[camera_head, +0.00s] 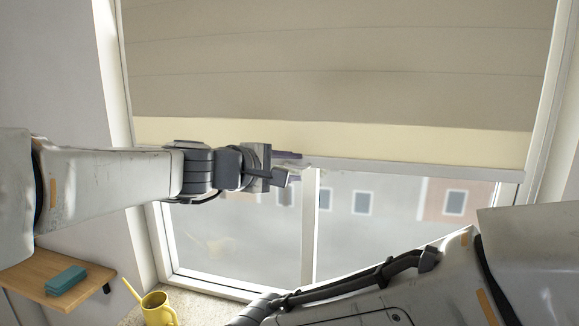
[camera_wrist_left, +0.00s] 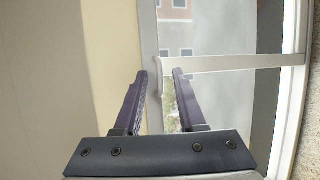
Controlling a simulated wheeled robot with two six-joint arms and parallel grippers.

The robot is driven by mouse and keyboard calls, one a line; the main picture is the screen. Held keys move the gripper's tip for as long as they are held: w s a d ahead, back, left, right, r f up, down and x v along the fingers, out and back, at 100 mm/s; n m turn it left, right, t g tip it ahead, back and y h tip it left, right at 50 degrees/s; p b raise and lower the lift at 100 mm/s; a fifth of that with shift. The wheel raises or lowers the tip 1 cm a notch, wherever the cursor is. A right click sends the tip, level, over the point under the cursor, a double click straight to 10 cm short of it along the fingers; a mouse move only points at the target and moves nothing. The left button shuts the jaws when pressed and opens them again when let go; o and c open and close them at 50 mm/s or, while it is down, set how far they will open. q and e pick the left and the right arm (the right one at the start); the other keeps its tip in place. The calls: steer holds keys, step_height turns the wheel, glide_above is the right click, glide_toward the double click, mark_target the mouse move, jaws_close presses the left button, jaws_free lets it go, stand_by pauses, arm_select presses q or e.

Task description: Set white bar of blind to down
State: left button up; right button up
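The blind (camera_head: 340,75) hangs over the upper part of the window, with beige fabric and a cream band at its lower end. Its white bar (camera_head: 420,170) runs along the bottom edge, about halfway up the window. My left gripper (camera_head: 292,167) is at the bar, left of its middle. In the left wrist view my left gripper (camera_wrist_left: 157,73) is open, with dark purple fingers apart. The white bar (camera_wrist_left: 148,35) runs upright in that picture and passes between the fingertips; I cannot tell whether they touch it. My right arm crosses the lower right; its gripper is out of view.
Below the bar is window glass with a white upright divider (camera_head: 309,225). A yellow watering can (camera_head: 158,309) stands on the sill at lower left. A wooden shelf (camera_head: 90,277) with a teal item (camera_head: 65,280) is left of the window.

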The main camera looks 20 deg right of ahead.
arm_select(q)
jaws_close()
stand_by(1.3)
